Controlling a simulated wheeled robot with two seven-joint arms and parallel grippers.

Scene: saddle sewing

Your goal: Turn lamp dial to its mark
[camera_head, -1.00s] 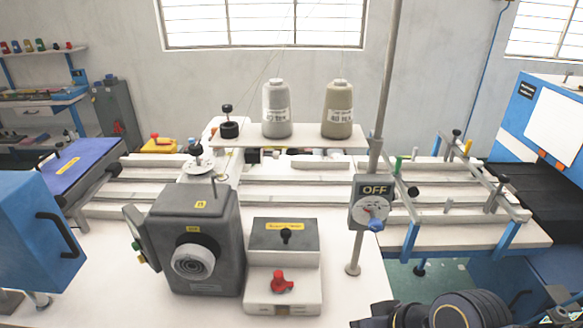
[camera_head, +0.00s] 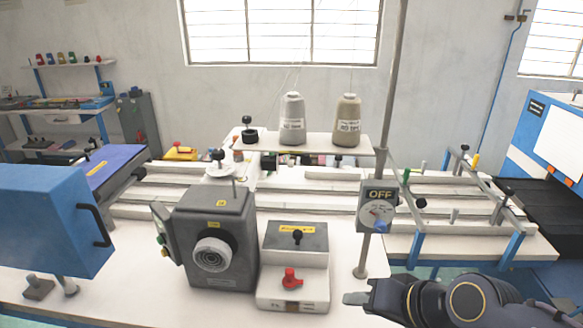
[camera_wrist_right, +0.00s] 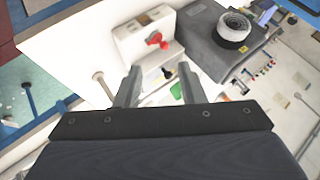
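A grey box with an "OFF" sign and a round dial (camera_head: 377,213) is fixed to an upright post right of the middle. The dial has a pale face, with red on it and a blue knob at its lower right; any mark is too small to make out. My right gripper (camera_head: 352,298) is low in the head view, below and left of the dial and apart from it. In the right wrist view its two fingers (camera_wrist_right: 160,88) are spread, with nothing between them. My left gripper is not in view.
A dark grey machine (camera_head: 215,235) with a round hub stands left of a small box with a red knob (camera_head: 291,278). Thread cones (camera_head: 293,119) stand behind. The post (camera_head: 363,255) rises from the white table near my right gripper. A blue cabinet (camera_head: 50,218) is at left.

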